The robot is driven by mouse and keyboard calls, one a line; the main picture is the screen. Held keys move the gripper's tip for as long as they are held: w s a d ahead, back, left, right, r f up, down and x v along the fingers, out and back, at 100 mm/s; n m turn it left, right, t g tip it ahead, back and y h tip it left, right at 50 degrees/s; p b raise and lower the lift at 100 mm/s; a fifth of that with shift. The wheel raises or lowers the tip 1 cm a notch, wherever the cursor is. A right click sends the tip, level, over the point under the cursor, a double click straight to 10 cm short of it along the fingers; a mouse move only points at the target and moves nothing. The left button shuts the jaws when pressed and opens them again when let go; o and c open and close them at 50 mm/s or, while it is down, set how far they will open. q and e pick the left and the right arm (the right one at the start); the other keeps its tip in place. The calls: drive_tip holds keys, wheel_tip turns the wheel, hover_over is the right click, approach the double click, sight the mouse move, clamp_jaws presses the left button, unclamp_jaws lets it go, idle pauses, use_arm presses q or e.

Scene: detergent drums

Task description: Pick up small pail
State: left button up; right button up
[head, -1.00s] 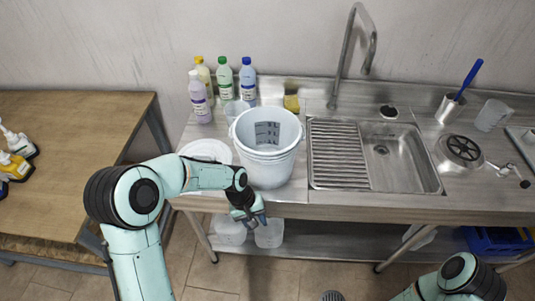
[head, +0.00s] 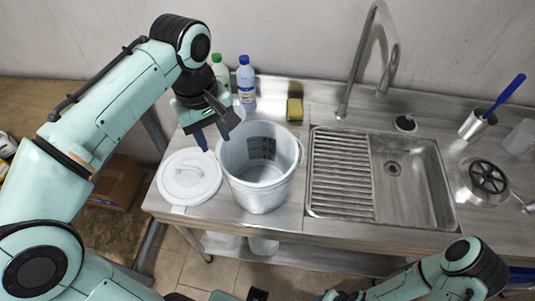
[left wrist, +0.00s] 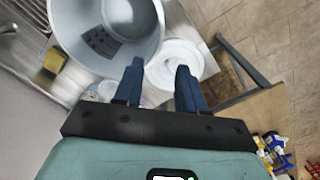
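The white pail (head: 262,195) stands upright and open on the steel counter, left of the sink. A dark measuring scale shows on its inner wall. It also fills the top left of the left wrist view (left wrist: 122,18). My left gripper (head: 214,137) is above the counter by the pail's back-left rim, fingers pointing down. Its two blue fingers are apart with nothing between them in the left wrist view (left wrist: 159,82). I cannot tell whether a finger touches the rim. My right arm reaches in at the bottom right; its fingers are not clear.
A white round lid (head: 188,178) lies left of the pail. A green-capped bottle (head: 219,72), a blue-capped bottle (head: 246,84) and a yellow sponge (head: 295,109) stand behind. The sink (head: 400,180) is to the right. A wooden table (head: 40,98) is at left.

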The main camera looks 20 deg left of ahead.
sight(224, 166)
use_arm(q)
wheel_tip(224, 166, down, 9)
drive_tip(key=shift+w+d+r+b, duration=0.1)
drive_tip(key=shift+r+b, duration=0.05)
drive_tip(key=shift+b, duration=0.75)
drive_tip(key=f, duration=0.4)
drive_tip(key=shift+w+f, duration=0.3)
clamp_jaws()
use_arm(e)
drive_tip(key=s+f, duration=0.2)
drive_tip(key=f, duration=0.1)
